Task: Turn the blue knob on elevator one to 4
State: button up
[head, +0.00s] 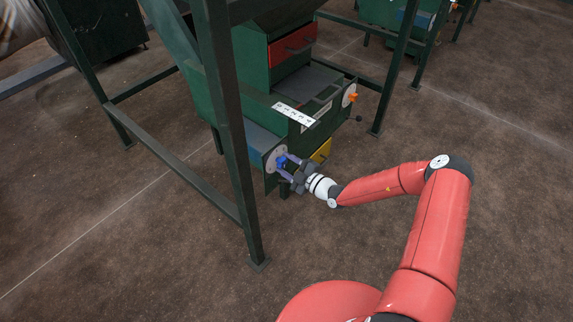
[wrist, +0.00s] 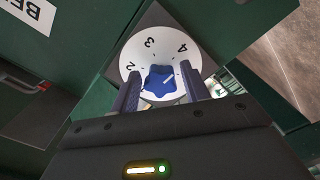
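The blue knob (head: 281,161) sits on a round white dial low on the near face of the green machine. In the wrist view the knob (wrist: 157,80) is at the centre of the dial (wrist: 150,53), where the numbers 2, 3 and 4 show; the lower part of the dial is hidden. A short white mark on the knob slants to the upper right, roughly toward the 4 side. My gripper (wrist: 162,88) is open, with one finger on each side of the knob and small gaps visible. It also shows at the knob in the head view (head: 287,167).
An orange knob (head: 350,96) on another dial is further right on the machine. A yellow drawer (head: 321,151) is just right of my gripper. A dark green frame post (head: 236,165) stands left of the dial. The brown floor at right is open.

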jog(key=shift+o, duration=0.8)
jog(key=v, duration=0.7)
jog(key=shift+s+d, duration=0.3)
